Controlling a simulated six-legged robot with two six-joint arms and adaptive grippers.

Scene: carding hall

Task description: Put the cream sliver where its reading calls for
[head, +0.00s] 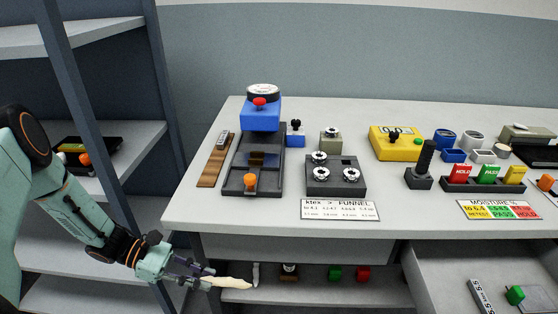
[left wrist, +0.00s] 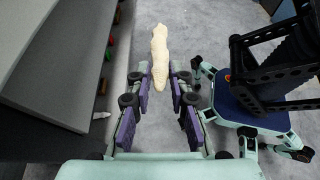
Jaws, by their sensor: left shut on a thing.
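The cream sliver (head: 231,282) is a pale, slender piece held in my left gripper (head: 206,277), low in front of the bench's left end. In the left wrist view the sliver (left wrist: 160,56) points away from me between the two fingers. The yellow meter (head: 391,146) stands on the bench with a small display I cannot read. A tray (head: 482,188) holds a red HOLD, a green PASS and a yellow marker. The moisture card (head: 499,210) shows yellow, green and red bands, with RETEST, PASS and HOLD. My right gripper is not in view.
Small coloured items stand on the shelf below. A rack (head: 145,215) stands left. A drawer (head: 445,285) is open at right.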

